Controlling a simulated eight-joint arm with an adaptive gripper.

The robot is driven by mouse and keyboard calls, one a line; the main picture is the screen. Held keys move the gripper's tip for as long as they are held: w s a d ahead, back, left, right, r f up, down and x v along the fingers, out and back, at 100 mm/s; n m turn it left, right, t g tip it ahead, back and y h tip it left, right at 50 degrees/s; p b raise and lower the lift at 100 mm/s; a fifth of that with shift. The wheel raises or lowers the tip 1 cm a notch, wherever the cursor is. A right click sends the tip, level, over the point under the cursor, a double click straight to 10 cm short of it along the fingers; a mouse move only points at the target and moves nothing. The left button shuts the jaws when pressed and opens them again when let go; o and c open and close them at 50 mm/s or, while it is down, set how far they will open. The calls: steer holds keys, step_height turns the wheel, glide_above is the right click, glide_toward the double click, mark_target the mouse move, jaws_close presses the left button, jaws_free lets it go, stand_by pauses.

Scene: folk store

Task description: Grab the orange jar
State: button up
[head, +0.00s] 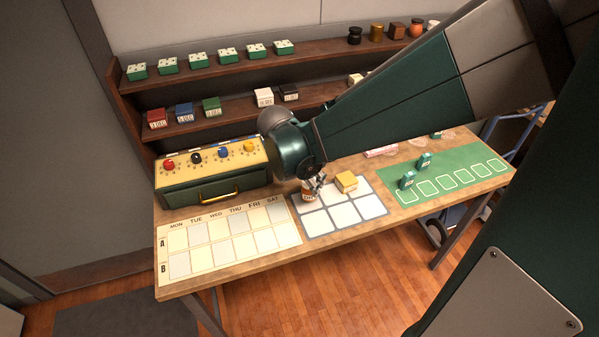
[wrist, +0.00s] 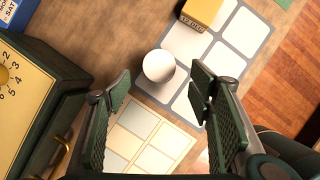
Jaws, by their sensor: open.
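A small jar (head: 308,195) with an orange body and a pale label stands on the white-squared mat, at its back left. In the wrist view only its round white lid (wrist: 158,66) shows, seen from above. My gripper (head: 318,182) is just above and beside the jar and partly covers it in the head view. In the wrist view my gripper (wrist: 162,88) is open, its two green padded fingers well apart, with the lid lying between and slightly beyond their tips. No finger visibly touches the jar.
A yellow box (head: 346,182) stands on the mat (head: 345,214) close to the jar's right. A green case with knobs (head: 203,197) is to the left, beside a weekday chart (head: 230,241). Shelves (head: 220,123) with small boxes run behind. A green mat (head: 455,160) lies right.

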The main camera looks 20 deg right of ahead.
steer(key=shift+x, duration=1.2)
steer(key=shift+b+x, duration=1.05)
steer(key=shift+x, duration=1.55)
steer(key=c, duration=1.1)
